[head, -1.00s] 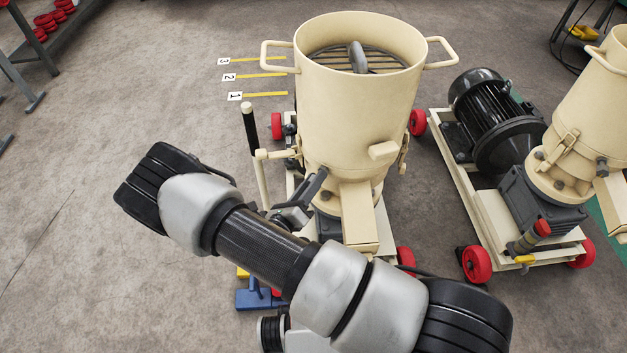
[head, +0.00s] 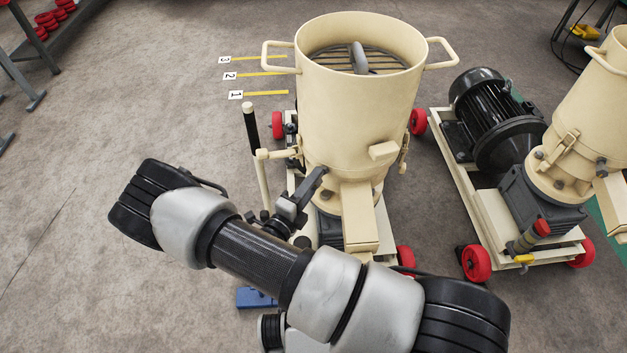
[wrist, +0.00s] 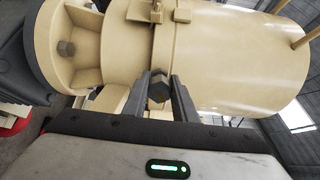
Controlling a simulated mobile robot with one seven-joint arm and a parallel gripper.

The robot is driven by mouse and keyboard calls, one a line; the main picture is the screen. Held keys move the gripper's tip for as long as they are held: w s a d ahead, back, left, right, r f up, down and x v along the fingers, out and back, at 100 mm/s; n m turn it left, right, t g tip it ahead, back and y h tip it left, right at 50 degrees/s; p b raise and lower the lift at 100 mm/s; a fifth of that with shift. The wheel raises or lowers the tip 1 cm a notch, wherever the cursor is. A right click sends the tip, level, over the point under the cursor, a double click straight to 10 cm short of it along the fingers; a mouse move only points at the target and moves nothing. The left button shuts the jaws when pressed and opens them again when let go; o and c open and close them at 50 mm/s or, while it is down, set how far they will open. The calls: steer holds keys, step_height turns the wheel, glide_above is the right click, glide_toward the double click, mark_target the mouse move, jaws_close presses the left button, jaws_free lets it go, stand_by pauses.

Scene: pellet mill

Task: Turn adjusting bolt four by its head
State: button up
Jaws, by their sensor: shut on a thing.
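The cream pellet mill (head: 357,110) stands upright in the middle of the head view. My gripper (head: 320,176) reaches its lower left side, beside the chute. In the wrist view my gripper (wrist: 158,92) has its two dark fingers on either side of a dark hex bolt head (wrist: 158,85), shut on it. The bolt projects from the mill's lower body. In the head view the bolt head is hidden by the fingers. No number marking shows on the bolt.
Another hex bolt (wrist: 66,48) sits in a flange in the wrist view. A black-gripped lever (head: 250,125) stands left of the mill. A second mill with a black motor (head: 497,120) is at right. A blue part (head: 255,298) lies below.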

stand_by(0.4)
steer(key=o, duration=1)
steer(key=shift+o, duration=0.2)
steer(key=shift+s+a, duration=0.1)
steer(key=v, duration=1.7)
steer(key=shift+p, duration=0.4)
steer(key=shift+s+r, duration=0.1)
